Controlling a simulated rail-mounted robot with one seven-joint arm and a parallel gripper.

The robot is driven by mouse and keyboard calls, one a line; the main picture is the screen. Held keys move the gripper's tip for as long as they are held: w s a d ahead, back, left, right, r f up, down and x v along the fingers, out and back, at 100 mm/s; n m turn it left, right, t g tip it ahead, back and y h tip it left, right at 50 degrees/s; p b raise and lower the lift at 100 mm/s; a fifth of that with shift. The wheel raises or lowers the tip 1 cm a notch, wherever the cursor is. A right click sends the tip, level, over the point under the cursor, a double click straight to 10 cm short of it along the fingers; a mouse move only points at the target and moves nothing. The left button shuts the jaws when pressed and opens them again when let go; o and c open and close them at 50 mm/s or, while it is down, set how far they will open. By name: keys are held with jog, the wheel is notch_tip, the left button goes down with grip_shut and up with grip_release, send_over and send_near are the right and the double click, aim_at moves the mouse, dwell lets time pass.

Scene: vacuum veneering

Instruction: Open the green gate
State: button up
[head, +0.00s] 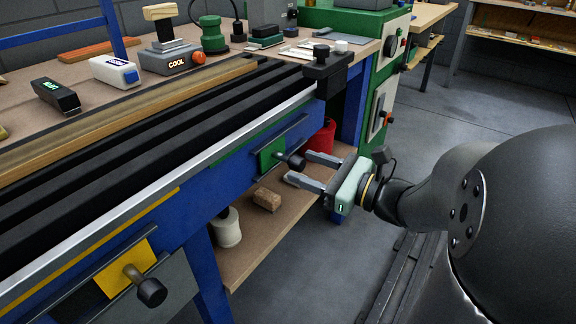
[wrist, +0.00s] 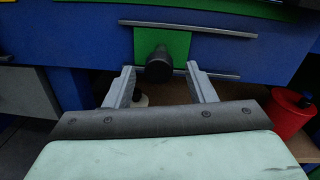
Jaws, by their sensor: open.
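The green gate (head: 267,153) is a small green plate between two metal rails on the blue front of the bench. A black round knob (head: 296,161) sticks out from it. In the wrist view the green gate (wrist: 177,42) is straight ahead, and its knob (wrist: 159,67) appears between the fingertips. My gripper (head: 298,167) is open, its two grey fingers pointing at the knob from the right. In the wrist view my gripper (wrist: 160,72) has its fingers on either side of the knob, and I cannot tell whether they touch it.
A yellow gate (head: 128,268) with a similar knob is at the lower left of the bench front. Below, a shelf (head: 262,232) holds a wooden block (head: 267,199), a white roll (head: 227,228) and a red container (head: 320,136). A green machine (head: 385,95) stands behind. The floor (head: 335,262) is clear.

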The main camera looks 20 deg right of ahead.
aim_at(288, 157)
jog(key=b+x, duration=0.1)
jog(key=x, duration=0.4)
